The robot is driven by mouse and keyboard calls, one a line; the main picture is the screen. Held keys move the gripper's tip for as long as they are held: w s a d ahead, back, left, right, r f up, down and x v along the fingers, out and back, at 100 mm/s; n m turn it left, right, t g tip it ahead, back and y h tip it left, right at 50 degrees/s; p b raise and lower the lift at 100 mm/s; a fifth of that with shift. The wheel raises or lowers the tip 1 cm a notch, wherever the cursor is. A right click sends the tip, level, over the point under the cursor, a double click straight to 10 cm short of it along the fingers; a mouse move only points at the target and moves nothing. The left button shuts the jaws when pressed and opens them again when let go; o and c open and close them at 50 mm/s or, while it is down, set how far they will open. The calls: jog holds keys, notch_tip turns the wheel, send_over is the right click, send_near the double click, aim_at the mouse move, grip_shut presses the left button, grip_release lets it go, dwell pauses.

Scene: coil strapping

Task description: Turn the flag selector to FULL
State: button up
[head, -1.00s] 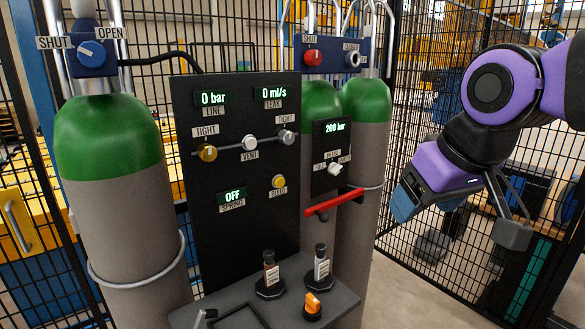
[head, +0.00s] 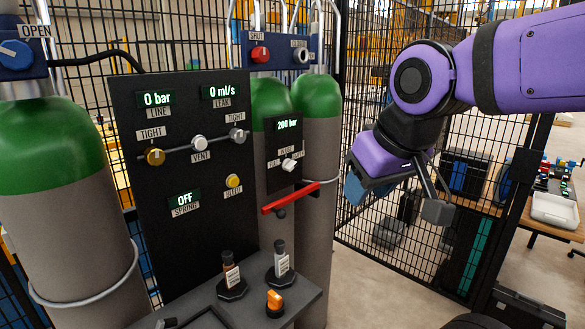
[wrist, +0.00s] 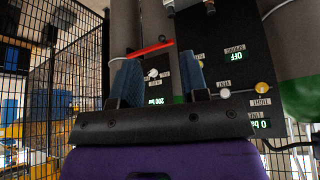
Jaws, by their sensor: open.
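The flag selector is a small pale knob (head: 289,165) on a narrow black panel (head: 284,141) below a green "200 bar" readout. Small labels surround it; the left one looks like FULL. Which label the knob points at is too small to tell. The knob also shows in the wrist view (wrist: 153,74), between the fingers in the picture and beyond them. My gripper (head: 354,188) is to the right of the panel, apart from it. In the wrist view its two blue fingers (wrist: 157,68) are spread, with nothing held.
A red lever (head: 287,198) sits just below the selector panel. Green-topped cylinders (head: 318,105) stand behind and beside it. A larger black panel (head: 195,215) with gauges and knobs is at left. A shelf below holds two small upright items and an orange knob (head: 274,300).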

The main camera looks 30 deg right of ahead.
jog(key=w+d+m+t+h, duration=0.1)
jog(key=w+d+m+t, duration=0.15)
jog(key=w, duration=0.55)
jog(key=w+d+m+t+h, duration=0.1)
jog(key=w+d, duration=0.2)
jog(key=w, duration=0.4)
jog(key=m+t+y, duration=0.3)
jog(key=t, duration=0.2)
send_near(294, 167)
jog(key=s+r, duration=0.3)
jog(key=s, duration=0.1)
notch_tip(294, 167, down, 6)
jog(key=w+d+m+t+y, duration=0.2)
jog(key=d+m+t+y, duration=0.1)
jog(key=y, duration=0.2)
jog(key=shift+n, duration=0.25)
jog(key=x, duration=1.1)
jog(key=shift+d+f, duration=0.15)
grip_shut()
